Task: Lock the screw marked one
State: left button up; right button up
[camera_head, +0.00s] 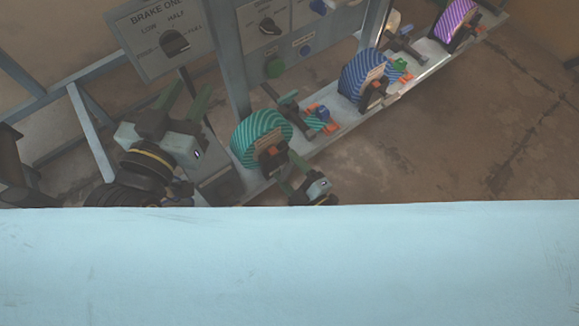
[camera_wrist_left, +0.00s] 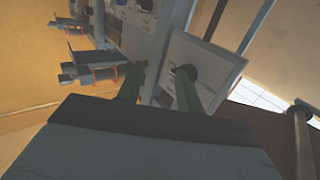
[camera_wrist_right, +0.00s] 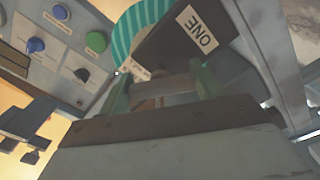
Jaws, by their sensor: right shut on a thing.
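The screw marked one shows in the right wrist view as a dark block with a white ONE label (camera_wrist_right: 197,33) and a pale bar (camera_wrist_right: 165,86) below it. In the head view its dark block (camera_head: 270,160) stands in front of the green striped disc (camera_head: 258,130). My right gripper (camera_head: 284,172) is just below the block; in the right wrist view its green fingers (camera_wrist_right: 163,88) are at both ends of the bar, shut on it. My left gripper (camera_head: 183,98) is open and empty, raised to the left of the disc, near the brake panel.
The brake panel (camera_head: 158,32) with a dark knob stands at the back left, beside a grey post (camera_head: 226,60). A blue striped disc (camera_head: 360,72) and a purple one (camera_head: 455,18) stand further along the rail. A pale blue surface (camera_head: 290,265) fills the front of the head view.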

jog(key=m, duration=0.5)
jog(key=shift+s+f+m+p, duration=0.1)
jog(key=shift+m+p, duration=0.2)
pick_arm(q)
jog(key=f+g, duration=0.1)
jog(key=f, duration=0.1)
jog(key=a+f+g+y, duration=0.1)
jog(key=shift+s+f+g, duration=0.3)
jog(key=shift+s+f, duration=0.1)
pick_arm(e)
jog(key=m, duration=0.5)
jog(key=shift+s+a, duration=0.1)
jog(key=shift+a, duration=0.05)
jog(key=shift+m, duration=0.4)
jog(key=o, duration=1)
